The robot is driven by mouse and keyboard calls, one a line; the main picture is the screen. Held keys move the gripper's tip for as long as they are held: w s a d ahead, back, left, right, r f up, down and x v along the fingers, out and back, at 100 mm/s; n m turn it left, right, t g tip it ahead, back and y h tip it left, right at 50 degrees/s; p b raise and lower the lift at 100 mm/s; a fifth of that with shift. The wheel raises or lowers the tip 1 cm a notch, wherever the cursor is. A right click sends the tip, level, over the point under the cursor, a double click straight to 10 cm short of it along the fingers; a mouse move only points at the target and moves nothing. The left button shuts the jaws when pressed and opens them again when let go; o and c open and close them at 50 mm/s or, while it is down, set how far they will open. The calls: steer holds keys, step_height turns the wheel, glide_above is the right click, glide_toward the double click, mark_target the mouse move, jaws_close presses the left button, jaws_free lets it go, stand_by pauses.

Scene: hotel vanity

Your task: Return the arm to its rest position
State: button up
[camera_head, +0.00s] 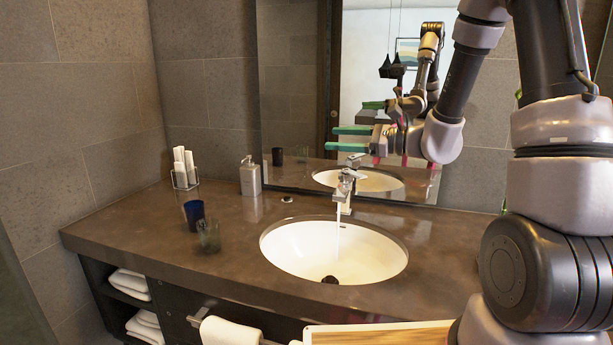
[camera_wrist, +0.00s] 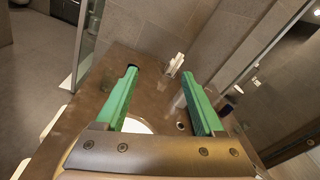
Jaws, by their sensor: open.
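My gripper (camera_head: 352,139) has two green fingers, spread apart with nothing between them. It is raised above the faucet and the back of the counter, in front of the mirror. In the wrist view my gripper (camera_wrist: 160,92) also shows open, with the dark counter beneath it. My arm reaches in from the right side of the head view and bends down to the gripper.
A running faucet (camera_head: 345,186) stands behind the white basin (camera_head: 375,262). A soap dispenser (camera_head: 250,176), dark blue cup (camera_head: 194,214), glass (camera_head: 209,236) and towel holder (camera_head: 184,170) stand left on the counter (camera_head: 130,225). The mirror (camera_head: 290,80) is close behind the arm.

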steer(key=s+d+r+n+g+h, duration=0.1)
steer(key=s+r+n+g+h, duration=0.15)
steer(key=s+n, duration=0.4)
steer(key=s+d+r+n+g+h, duration=0.2)
steer(key=s+n+g+h, duration=0.15)
steer(key=s, duration=0.55)
steer(key=s+d+r+n+t+h, duration=0.2)
steer(key=d+t+h, duration=0.1)
steer(key=d, duration=0.3)
steer(key=s+d+r+n+t+h, duration=0.2)
steer(key=s+d+r+t+h, duration=0.1)
steer(key=d+h, duration=0.2)
steer(key=shift+d, duration=0.65)
